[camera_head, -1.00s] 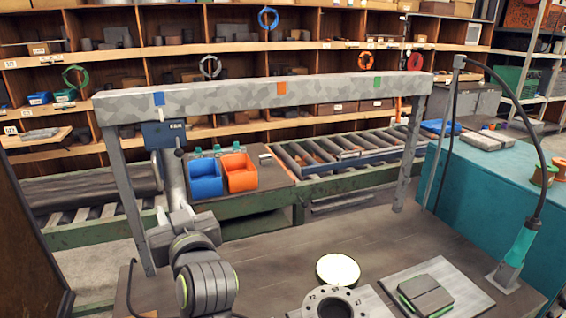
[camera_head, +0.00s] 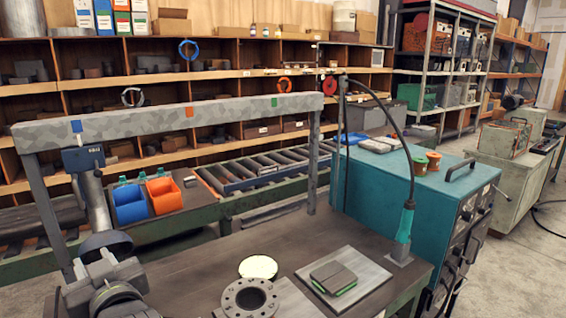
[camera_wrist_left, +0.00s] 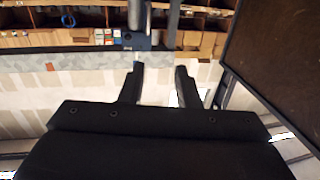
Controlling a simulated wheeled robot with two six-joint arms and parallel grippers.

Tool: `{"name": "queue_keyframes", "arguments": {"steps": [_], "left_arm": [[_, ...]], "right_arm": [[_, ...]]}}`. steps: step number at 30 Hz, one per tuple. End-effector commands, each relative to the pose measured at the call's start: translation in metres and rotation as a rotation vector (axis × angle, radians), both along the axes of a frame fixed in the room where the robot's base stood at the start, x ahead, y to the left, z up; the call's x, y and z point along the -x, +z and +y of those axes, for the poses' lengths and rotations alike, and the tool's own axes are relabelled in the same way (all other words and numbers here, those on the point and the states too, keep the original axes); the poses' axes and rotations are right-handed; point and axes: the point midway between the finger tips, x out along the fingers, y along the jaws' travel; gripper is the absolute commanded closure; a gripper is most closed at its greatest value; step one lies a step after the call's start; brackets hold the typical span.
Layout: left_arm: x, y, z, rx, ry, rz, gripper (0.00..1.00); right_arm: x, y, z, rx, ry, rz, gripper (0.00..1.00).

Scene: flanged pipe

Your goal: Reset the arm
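My right gripper is in neither view.
On the bench (camera_head: 200,262) are a flanged pipe (camera_head: 250,297), a pale round disc (camera_head: 258,267) and a plate with dark blocks (camera_head: 335,278). Blue (camera_head: 129,204) and orange (camera_head: 164,194) bins stand behind the beam. A teal cabinet (camera_head: 375,195) stands at the right.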

Motion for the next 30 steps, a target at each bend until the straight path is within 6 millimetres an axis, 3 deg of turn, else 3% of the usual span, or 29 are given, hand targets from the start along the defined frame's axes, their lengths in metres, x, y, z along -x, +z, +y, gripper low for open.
{"name": "queue_keyframes", "arguments": {"steps": [11,19,23,27,30], "left_arm": [[0.008,-0.064,0.005,0.038,-0.078,0.180,0.71],[0.033,-0.140,0.006,0.099,-0.176,0.404,0.71],[0.065,-0.197,0.004,0.155,-0.256,0.583,0.71],[0.115,-0.256,-0.004,0.237,-0.360,0.796,0.71],[0.151,-0.287,-0.011,0.295,-0.425,0.920,0.71]], "right_arm": [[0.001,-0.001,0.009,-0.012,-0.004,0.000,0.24],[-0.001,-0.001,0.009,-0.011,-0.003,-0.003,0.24],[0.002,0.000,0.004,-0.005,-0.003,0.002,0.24],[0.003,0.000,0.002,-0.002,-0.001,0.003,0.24],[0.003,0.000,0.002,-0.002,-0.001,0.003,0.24]]}}
